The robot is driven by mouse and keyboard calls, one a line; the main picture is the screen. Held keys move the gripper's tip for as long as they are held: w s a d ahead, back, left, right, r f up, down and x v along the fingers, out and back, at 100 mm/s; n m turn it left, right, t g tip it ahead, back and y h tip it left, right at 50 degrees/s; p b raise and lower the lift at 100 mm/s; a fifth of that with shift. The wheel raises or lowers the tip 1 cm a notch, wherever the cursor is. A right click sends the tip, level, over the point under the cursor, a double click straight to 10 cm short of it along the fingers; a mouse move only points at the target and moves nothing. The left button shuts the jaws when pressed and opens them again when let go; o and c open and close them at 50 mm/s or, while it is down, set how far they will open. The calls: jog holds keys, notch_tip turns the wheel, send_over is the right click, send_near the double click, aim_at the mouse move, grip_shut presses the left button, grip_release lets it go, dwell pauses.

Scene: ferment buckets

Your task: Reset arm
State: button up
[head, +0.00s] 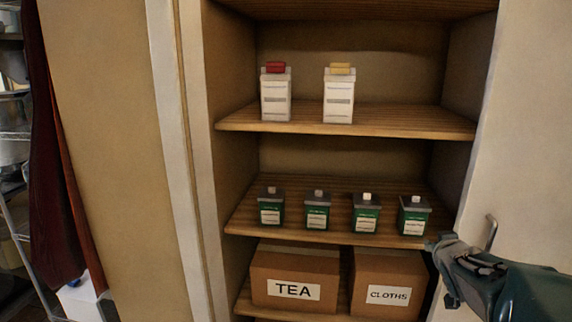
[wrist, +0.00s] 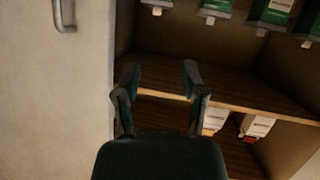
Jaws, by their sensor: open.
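My gripper (head: 446,258) is at the lower right of the head view, in front of the cupboard's right side and near the door handle. In the wrist view my gripper (wrist: 160,72) has its two fingers spread apart with nothing between them. It is open and empty, with a wooden shelf edge (wrist: 228,102) showing behind the fingers. My arm comes in from the right edge of the head view.
Several green canisters (head: 317,210) line the middle shelf. White containers with a red lid (head: 276,96) and a yellow lid (head: 340,97) stand above. Boxes marked TEA (head: 294,265) and CLOTHS (head: 388,272) sit below. A metal handle (head: 491,232) is beside my gripper.

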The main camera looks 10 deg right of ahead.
jog(key=s+a+f+n+g+y, duration=0.1)
jog(key=s+a+f+g+y, duration=0.1)
jog(key=s+a, duration=0.8)
jog(key=s+a+f+n+g+y, duration=0.2)
jog(key=s+a+g+y, duration=0.2)
jog(key=s+a, duration=0.7)
jog(key=a, duration=0.6)
jog(key=shift+s+a+f+g, duration=0.15)
jog(key=shift+f+g, duration=0.15)
